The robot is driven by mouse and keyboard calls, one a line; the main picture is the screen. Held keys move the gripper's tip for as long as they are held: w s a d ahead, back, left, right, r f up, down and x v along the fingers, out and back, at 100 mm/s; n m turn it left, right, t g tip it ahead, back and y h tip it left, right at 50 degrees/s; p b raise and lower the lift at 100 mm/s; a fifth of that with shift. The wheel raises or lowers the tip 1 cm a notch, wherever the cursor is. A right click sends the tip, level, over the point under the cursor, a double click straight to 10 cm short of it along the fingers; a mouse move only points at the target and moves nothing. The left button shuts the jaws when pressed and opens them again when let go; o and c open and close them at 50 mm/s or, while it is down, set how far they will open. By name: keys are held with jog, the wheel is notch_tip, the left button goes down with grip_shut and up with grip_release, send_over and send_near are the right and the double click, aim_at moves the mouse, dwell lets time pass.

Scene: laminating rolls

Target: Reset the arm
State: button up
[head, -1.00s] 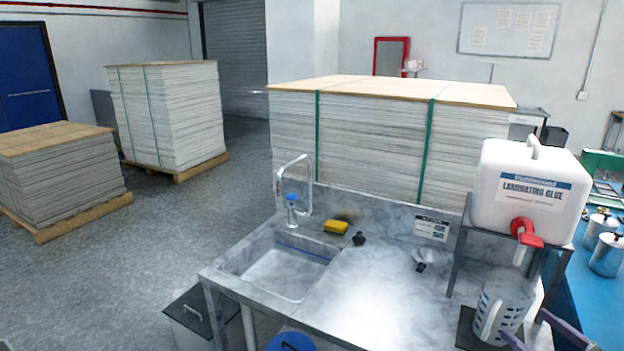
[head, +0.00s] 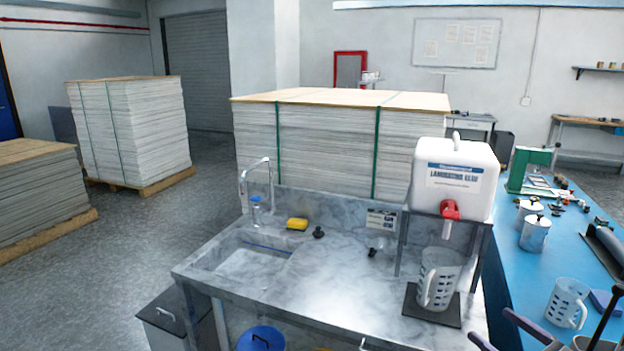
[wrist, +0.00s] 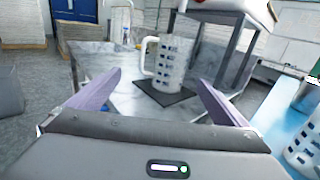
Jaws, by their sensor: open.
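My gripper (head: 490,325) shows at the lower right edge of the head view, with its purple fingers apart and nothing between them. In the wrist view my gripper (wrist: 159,77) is also open. A clear measuring jug (wrist: 169,64) with dark blue marks stands upright beyond the fingertips, apart from them. In the head view the jug (head: 438,280) stands on a black mat (head: 431,313) below the red tap (head: 450,209) of the white laminating glue container (head: 456,178). My gripper is to the right of and nearer than this jug.
The marble sink counter (head: 330,290) is mostly clear, with a yellow sponge (head: 297,224) at its back. The container sits on a metal stand (head: 480,262). The blue table (head: 520,275) at right holds a second jug (head: 567,303) and metal pots (head: 535,233). Board stacks (head: 335,145) stand behind.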

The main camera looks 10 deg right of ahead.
jog(key=a+f, duration=0.1)
jog(key=s+a+f+n+g, duration=0.1)
jog(key=f, duration=0.1)
jog(key=s+a+f+n+g+y, duration=0.1)
jog(key=shift+s+a+f, duration=0.15)
jog(key=shift+s+f, duration=0.05)
jog(key=shift+f, duration=0.1)
jog(key=s+a+n+g+y, duration=0.1)
jog(key=s+a+n+g, duration=0.2)
jog(key=a+n+g, duration=0.45)
jog(key=s+a+n+g+y, duration=0.1)
jog(key=s+a+n+g, duration=0.3)
jog(key=a, duration=0.6)
jog(key=s+a+r+n+t+h, duration=0.1)
jog(key=s+a+r+n+h, duration=0.1)
jog(key=a+r+n, duration=0.6)
jog(key=s+a+r+n+h, duration=0.3)
jog(key=a+r+n+h, duration=0.2)
jog(key=a+r+n, duration=0.3)
jog(key=a+n, duration=0.3)
jog(key=shift+a+t+h, duration=0.25)
jog(key=shift+t+h, duration=0.05)
jog(key=shift+t, duration=0.05)
